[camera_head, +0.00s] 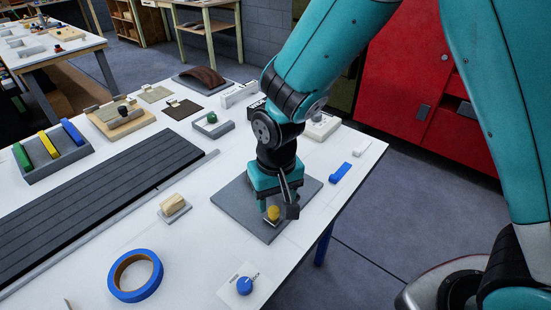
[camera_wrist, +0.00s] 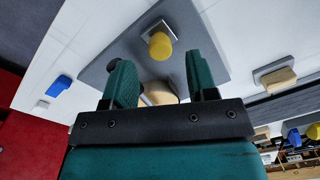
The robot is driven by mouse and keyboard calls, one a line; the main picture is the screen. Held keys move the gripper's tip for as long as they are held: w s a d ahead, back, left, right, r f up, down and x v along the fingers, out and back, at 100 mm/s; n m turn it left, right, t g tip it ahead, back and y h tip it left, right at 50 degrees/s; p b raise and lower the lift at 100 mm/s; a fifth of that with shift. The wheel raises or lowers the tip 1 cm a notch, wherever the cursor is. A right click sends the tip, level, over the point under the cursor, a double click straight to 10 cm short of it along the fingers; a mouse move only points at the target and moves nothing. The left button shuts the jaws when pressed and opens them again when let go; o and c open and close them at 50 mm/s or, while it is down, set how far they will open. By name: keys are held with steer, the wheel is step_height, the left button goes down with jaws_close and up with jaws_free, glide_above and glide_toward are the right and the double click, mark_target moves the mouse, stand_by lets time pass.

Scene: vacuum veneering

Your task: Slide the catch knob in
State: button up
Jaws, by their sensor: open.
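A yellow round knob (camera_head: 273,213) stands on a grey board (camera_head: 234,189) near the table's front right edge. In the wrist view the yellow knob (camera_wrist: 160,46) sits on a small metal plate, just off the gap between my fingers. My gripper (camera_wrist: 162,80) is open and low over the board; the head view also shows it (camera_head: 277,198). A wooden rounded piece (camera_wrist: 158,93) shows between the fingers, partly hidden. A dark round piece (camera_wrist: 114,64) shows at the left finger, partly covered. I cannot tell which is the catch knob.
A blue dial (camera_head: 244,286) on a white plate lies at the front. Blue tape (camera_head: 152,281), a wooden block on a grey base (camera_head: 174,207) and a ribbed dark panel (camera_head: 95,205) lie left. A blue strip (camera_head: 340,173) lies right. White table shows between them.

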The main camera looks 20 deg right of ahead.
mark_target(278, 209)
step_height(278, 209, up, 14)
steer(key=shift+d+b, duration=0.25)
steer(key=shift+b, duration=0.15)
steer(key=shift+r, duration=0.15)
steer(key=s+d+r+n+y, duration=0.1)
steer(key=s+n+y, duration=0.1)
steer(key=s, duration=0.5)
steer(key=s+d+r+n+y, duration=0.1)
steer(key=s+d+r+n, duration=0.1)
steer(key=s, duration=0.6)
steer(key=shift+d+r+n+y, duration=0.2)
steer(key=shift+n+y, duration=0.2)
steer(key=shift+n, duration=0.4)
